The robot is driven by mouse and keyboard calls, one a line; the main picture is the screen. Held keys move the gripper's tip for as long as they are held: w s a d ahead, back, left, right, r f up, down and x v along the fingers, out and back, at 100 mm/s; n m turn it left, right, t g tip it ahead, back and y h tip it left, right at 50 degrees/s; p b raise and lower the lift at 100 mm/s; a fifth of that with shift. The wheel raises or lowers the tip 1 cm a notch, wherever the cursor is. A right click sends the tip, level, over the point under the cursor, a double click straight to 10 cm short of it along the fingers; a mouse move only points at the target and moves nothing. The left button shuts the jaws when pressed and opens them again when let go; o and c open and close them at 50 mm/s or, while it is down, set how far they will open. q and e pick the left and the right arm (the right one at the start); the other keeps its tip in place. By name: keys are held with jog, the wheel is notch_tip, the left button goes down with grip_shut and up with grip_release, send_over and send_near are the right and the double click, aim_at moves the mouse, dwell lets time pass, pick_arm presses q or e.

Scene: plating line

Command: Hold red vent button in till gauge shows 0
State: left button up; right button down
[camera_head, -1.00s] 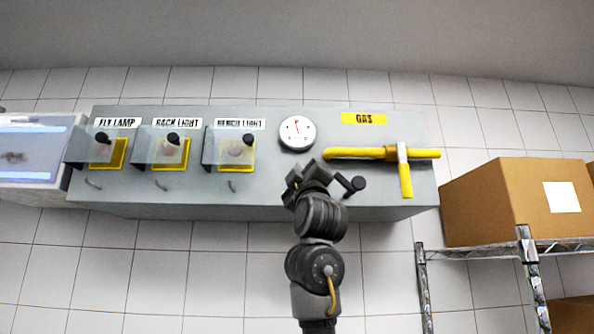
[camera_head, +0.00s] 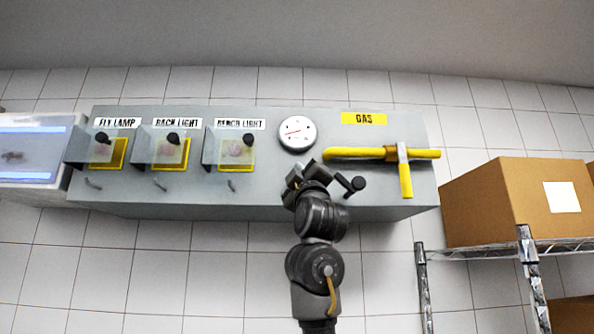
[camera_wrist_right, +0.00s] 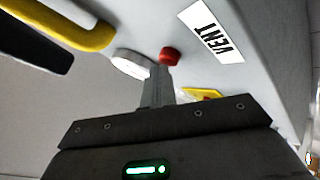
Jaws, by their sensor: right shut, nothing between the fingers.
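The red vent button (camera_wrist_right: 170,55) shows in the right wrist view, beside the white VENT label (camera_wrist_right: 214,32). My right gripper (camera_wrist_right: 160,72) is shut and empty, its fingertips at the button; they look touching, but how far the button is pressed I cannot tell. In the head view my right gripper (camera_head: 308,172) is below the gauge and hides the button. The round white gauge (camera_head: 297,130) has its red needle tilted, pointing left and slightly down; the scale numbers are too small to read. Its rim also shows in the wrist view (camera_wrist_right: 128,64). My left gripper is not in view.
A yellow gas pipe with a valve handle (camera_head: 404,172) is right of my gripper, under the GAS label (camera_head: 364,119). Clear-covered switches stand left, the nearest under BENCH LIGHT (camera_head: 240,124). A cardboard box (camera_head: 500,205) sits on a wire shelf at right.

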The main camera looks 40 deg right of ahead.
dwell(0.4)
jog(key=shift+s+a+b, duration=0.55)
jog(key=shift+s, duration=0.1)
jog(key=shift+f, duration=0.1)
jog(key=s+a+b, duration=0.1)
jog(key=s, duration=0.1)
jog(key=s+a+b, duration=0.2)
dwell(0.7)
